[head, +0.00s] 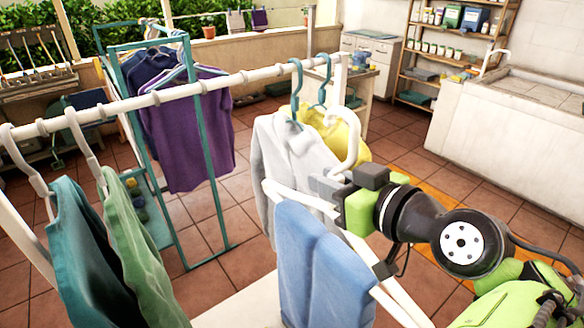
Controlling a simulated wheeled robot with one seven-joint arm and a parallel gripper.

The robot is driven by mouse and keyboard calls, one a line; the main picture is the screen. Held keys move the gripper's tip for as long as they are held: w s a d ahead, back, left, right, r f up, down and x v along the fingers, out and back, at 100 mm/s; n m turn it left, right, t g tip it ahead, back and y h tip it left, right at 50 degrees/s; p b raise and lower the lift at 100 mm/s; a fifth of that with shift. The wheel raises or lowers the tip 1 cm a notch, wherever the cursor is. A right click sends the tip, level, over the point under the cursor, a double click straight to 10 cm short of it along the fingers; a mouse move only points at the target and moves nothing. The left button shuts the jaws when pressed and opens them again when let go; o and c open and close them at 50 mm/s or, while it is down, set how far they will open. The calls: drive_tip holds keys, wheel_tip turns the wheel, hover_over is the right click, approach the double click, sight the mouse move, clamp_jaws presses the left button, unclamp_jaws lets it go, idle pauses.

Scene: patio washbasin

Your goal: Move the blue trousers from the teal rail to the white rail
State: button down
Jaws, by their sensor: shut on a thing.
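The blue trousers (322,268) hang folded over a white hanger (352,138) in the head view, in front of the grey-white shirt. My gripper (328,187) is shut on this hanger just below its hook. The hook stands below the right end of the white rail (225,82) in the picture and appears apart from it. The teal rail (188,95) stands behind at the left, with purple (188,130) and navy (148,70) garments on it. My wrist covers part of the hanger's right side.
On the white rail, teal (85,255) and green (140,250) garments hang at the left. A grey-white shirt (285,155) and a yellow garment (345,135) hang near its right end. The rail between these groups is bare. A basin (500,130) stands at the right.

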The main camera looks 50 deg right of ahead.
drive_tip(key=r+p+x, duration=0.2)
drive_tip(key=p+x, duration=0.2)
drive_tip(key=x, duration=0.6)
drive_tip(key=w+r+p+x, duration=0.1)
drive_tip(key=r+p+x, duration=0.2)
drive_tip(key=x, duration=0.7)
drive_tip(key=r+p+x, duration=0.2)
drive_tip(key=p+x, duration=0.3)
drive_tip(key=x, duration=0.5)
drive_tip(key=shift+x, duration=0.85)
drive_tip(key=shift+s+f, duration=0.1)
drive_tip(key=shift+f, duration=0.05)
drive_tip(key=x, duration=0.2)
drive_tip(key=r+x, duration=0.1)
drive_tip(key=x, duration=0.1)
drive_tip(key=shift+w+d+p, duration=0.1)
drive_tip(key=shift+w+p, duration=0.2)
drive_tip(key=shift+w, duration=0.05)
drive_tip(key=shift+f, duration=0.2)
